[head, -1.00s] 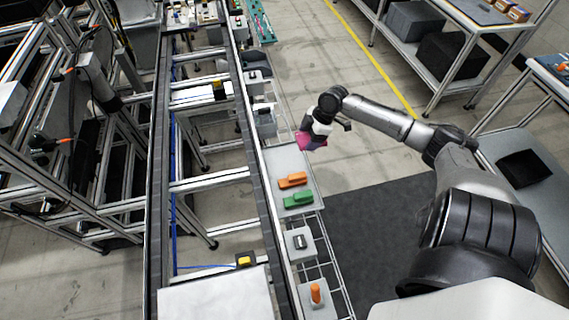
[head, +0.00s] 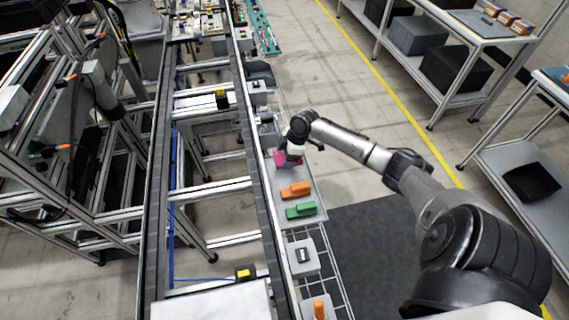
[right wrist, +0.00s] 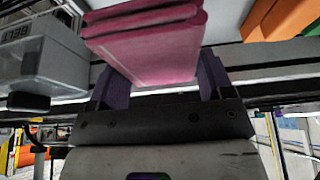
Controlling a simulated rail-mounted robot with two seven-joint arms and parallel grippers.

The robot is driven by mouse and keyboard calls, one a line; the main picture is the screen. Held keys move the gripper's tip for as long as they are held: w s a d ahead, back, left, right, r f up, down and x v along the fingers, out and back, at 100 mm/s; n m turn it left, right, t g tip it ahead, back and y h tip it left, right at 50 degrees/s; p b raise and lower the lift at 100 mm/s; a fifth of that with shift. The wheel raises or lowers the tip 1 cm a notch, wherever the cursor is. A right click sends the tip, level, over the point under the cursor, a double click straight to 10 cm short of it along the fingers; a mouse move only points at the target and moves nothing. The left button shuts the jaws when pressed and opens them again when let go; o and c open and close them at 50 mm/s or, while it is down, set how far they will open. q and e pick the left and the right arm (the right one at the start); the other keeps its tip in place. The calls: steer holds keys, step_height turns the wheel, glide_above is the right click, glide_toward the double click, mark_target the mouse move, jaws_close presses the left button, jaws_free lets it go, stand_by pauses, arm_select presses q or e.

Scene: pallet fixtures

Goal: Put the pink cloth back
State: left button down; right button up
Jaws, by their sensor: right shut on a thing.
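The pink cloth (head: 280,159) is held by my right gripper (head: 288,157) at the far end of the light grey tray (head: 312,180). In the right wrist view the folded pink cloth (right wrist: 150,50) sits between the two purple fingers of the right gripper (right wrist: 158,75), which is shut on it. The cloth looks over or close to the tray; I cannot tell whether it touches. My left gripper is not in view.
The conveyor frame (head: 262,215) runs along the left.

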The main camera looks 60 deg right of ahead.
steer(key=shift+w+f, duration=0.1)
steer(key=shift+f, duration=0.1)
step_height(320, 180, down, 4)
steer(key=shift+a+r+b, duration=0.1)
steer(key=shift+r+b, duration=0.1)
steer(key=shift+b, duration=0.1)
steer(key=shift+f, duration=0.1)
steer(key=shift+f, duration=0.15)
steer(key=o, duration=0.7)
